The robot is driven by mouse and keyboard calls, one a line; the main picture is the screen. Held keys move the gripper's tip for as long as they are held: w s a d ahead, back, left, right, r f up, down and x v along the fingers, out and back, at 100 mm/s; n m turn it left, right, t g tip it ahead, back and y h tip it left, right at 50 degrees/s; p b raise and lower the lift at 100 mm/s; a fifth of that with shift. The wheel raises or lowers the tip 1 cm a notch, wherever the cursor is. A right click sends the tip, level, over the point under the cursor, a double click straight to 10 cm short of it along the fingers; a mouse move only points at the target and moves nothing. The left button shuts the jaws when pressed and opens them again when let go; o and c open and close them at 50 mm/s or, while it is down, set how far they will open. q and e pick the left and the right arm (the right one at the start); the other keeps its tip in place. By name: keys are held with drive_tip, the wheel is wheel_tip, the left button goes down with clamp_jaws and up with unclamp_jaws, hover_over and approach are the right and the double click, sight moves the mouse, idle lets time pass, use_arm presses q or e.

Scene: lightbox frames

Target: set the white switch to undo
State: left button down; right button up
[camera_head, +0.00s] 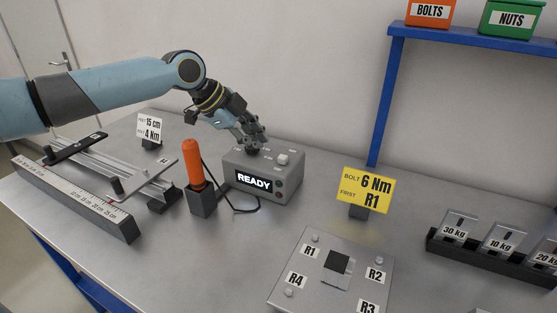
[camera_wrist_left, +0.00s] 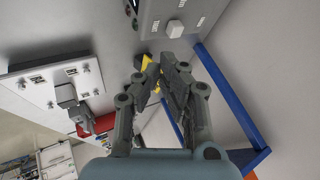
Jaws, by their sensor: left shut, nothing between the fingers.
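The white switch (camera_head: 283,158) is a small light knob on top of the grey control box (camera_head: 290,184), towards its right side. The box's front display reads READY. In the left wrist view the white switch (camera_wrist_left: 175,29) shows near the top, on the grey panel, with small printed labels around it too small to read. My left gripper (camera_head: 254,143) is shut and empty. It is over the left back part of the box top, left of the white switch and apart from it. A dark knob there is partly hidden by the fingers. My right gripper is out of view.
An orange-handled tool (camera_head: 194,163) stands in a dark holder left of the box, its black cable running beside the box. A yellow sign (camera_head: 366,190) stands right of it. A plate with R1 to R4 labels (camera_head: 304,276) lies in front. Weights (camera_head: 502,240) stand far right.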

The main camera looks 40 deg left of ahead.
sight(283, 160)
use_arm(q)
drive_tip(key=x, duration=0.8)
drive_tip(key=shift+w+d+p, duration=0.1)
drive_tip(key=shift+p, duration=0.2)
drive_tip(key=shift+w+d+f, duration=0.15)
drive_tip(key=shift+w+f, duration=0.15)
drive_tip(key=shift+f, duration=0.3)
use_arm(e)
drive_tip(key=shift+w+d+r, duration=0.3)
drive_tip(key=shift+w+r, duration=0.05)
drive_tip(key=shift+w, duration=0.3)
